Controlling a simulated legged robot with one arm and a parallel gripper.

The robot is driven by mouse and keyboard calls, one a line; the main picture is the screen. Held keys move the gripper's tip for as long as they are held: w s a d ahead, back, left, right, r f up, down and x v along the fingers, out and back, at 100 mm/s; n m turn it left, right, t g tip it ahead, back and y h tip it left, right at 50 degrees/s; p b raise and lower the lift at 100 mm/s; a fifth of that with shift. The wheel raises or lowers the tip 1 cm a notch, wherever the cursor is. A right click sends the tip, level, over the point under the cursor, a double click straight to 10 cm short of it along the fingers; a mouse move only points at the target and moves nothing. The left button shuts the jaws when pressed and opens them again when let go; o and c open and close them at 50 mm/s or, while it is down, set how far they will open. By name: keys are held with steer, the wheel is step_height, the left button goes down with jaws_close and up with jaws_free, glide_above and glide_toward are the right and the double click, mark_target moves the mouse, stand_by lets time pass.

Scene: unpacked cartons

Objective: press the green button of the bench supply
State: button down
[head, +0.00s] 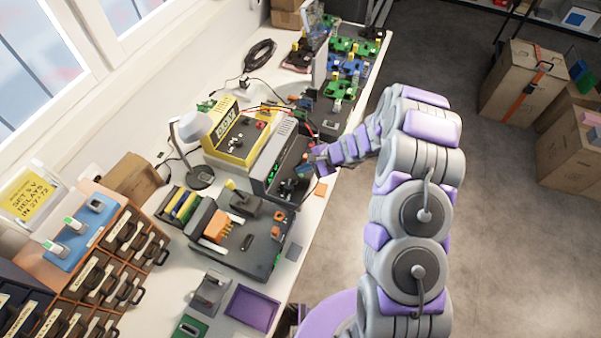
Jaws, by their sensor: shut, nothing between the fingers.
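The bench supply (270,151) looks to be the dark grey box with a vented top and green lit marks on its front, in the middle of the workbench. Red and black leads run near it. My gripper (304,170) is shut and empty, close in front of the supply's right end. I cannot tell whether it touches the front. The green button cannot be made out; the gripper and wrist cover part of that front.
A yellow meter (226,140) stands behind the supply, beside a desk lamp (195,127). A dark fixture (240,242) and a purple tray (252,307) lie nearer. Green boards (341,90) fill the far end. Cartons (522,82) stand on the open floor at right.

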steer(key=shift+r, duration=0.1)
steer(key=shift+r+p, duration=1.4)
steer(key=shift+r, duration=1.6)
step_height(320, 180, up, 12)
steer(key=n+g, duration=0.2)
steer(key=n, duration=0.2)
glide_above(303, 176)
steer(key=s+a, duration=0.2)
steer(key=s, duration=0.4)
steer(key=s+d+r+n+h, duration=0.2)
steer(key=s+r+n, duration=0.1)
steer(key=s+r, duration=0.5)
steer(key=s+d+r+n+h, duration=0.1)
steer(key=s+d+r+h, duration=0.1)
steer(key=s+d, duration=0.3)
steer(key=s+d+r+n+h, duration=0.1)
steer(key=s+d, duration=0.4)
steer(key=s, duration=0.7)
steer(key=s+d+r+n+g+h, duration=0.1)
steer(key=s+d+r+h, duration=0.3)
steer(key=s, duration=0.4)
steer(key=shift+s+d+r+n, duration=0.2)
steer(key=shift+d+n, duration=0.1)
steer(key=shift+d, duration=0.45)
